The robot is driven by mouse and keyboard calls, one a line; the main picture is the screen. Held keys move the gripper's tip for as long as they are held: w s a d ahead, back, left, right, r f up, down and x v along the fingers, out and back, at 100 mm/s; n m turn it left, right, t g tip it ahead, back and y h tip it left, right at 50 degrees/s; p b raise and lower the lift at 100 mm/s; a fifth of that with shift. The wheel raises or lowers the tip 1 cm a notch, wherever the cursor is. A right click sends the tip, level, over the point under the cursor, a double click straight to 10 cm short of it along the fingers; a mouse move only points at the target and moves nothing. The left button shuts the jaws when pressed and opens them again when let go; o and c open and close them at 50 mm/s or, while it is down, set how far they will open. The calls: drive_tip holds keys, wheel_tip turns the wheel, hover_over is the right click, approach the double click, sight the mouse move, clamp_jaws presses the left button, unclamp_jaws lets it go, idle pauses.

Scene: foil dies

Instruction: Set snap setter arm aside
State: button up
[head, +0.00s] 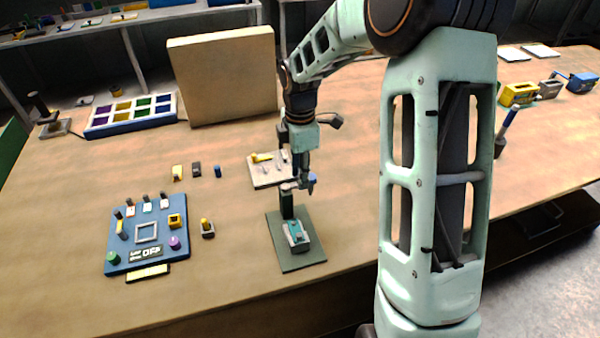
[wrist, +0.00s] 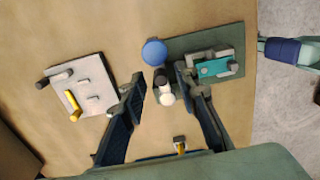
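The snap setter has a dark green base plate (head: 298,262) with a dark upright post and a grey-and-teal block (head: 297,236) on it. The block also shows in the wrist view (wrist: 213,68). Its arm appears to be the short dark piece with a blue ball knob (wrist: 154,52) and a white round end (wrist: 166,98). My gripper (wrist: 160,76) is open, with its fingers on either side of this piece. A gap shows at the left finger; contact at the right finger is unclear. In the head view my gripper (head: 300,184) is above the post's top and partly hides the arm.
A pale board (head: 262,177) with a yellow piece and grey parts lies just behind the setter. A blue panel (head: 123,262) with knobs and small loose pieces are to the left. A large tan block (head: 222,75) stands behind. Bare tabletop lies to the setter's right.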

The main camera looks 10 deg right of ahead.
wheel_tip(320, 180, up, 12)
idle(0.5)
idle(0.4)
